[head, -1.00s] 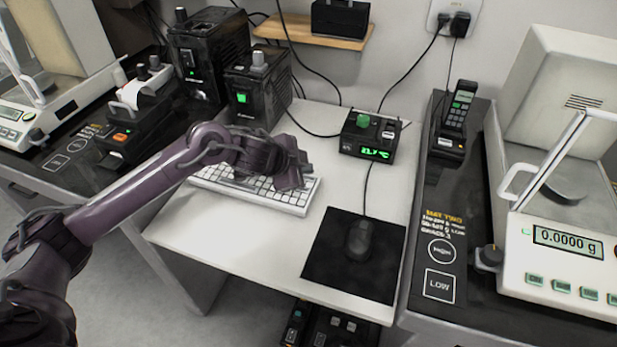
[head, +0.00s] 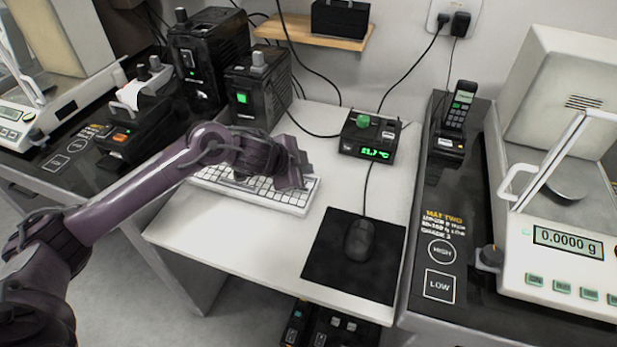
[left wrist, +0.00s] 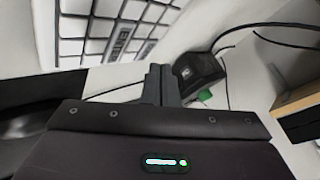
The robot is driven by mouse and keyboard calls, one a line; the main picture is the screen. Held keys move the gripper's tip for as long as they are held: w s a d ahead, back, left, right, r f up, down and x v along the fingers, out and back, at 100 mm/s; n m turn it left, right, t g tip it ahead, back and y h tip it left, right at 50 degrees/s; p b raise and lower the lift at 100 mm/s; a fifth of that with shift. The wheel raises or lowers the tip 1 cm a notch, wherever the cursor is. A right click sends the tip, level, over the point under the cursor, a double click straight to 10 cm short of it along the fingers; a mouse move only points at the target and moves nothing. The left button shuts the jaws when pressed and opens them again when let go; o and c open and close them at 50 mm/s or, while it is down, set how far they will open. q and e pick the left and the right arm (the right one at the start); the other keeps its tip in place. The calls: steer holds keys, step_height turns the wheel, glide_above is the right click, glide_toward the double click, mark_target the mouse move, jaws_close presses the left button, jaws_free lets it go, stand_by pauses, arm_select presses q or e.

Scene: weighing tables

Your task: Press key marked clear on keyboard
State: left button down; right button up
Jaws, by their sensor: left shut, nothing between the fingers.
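The white keyboard (head: 285,200) lies on the white middle table, partly hidden under my left gripper (head: 293,182). In the head view the fingers are over the right part of the keyboard. I cannot tell whether they touch a key. The key marked clear cannot be made out. My right gripper is not in view.
A black mouse (head: 359,241) sits on a black mat (head: 325,265) right of the keyboard. A black box with a green display (head: 370,153) stands behind. Balances stand on the side tables, the right one reading 0.0000 g (head: 568,242). The white table's (head: 225,235) front left is clear.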

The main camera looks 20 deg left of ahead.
arm_select(q)
steer(key=shift+f, duration=0.15)
stand_by(0.5)
steer(key=shift+f, duration=0.3)
steer(key=shift+f, duration=0.4)
stand_by(0.6)
steer(key=shift+r+p, duration=0.8)
steer(key=shift+r, duration=0.1)
step_height(320, 180, up, 5)
steer(key=p, duration=0.5)
stand_by(0.4)
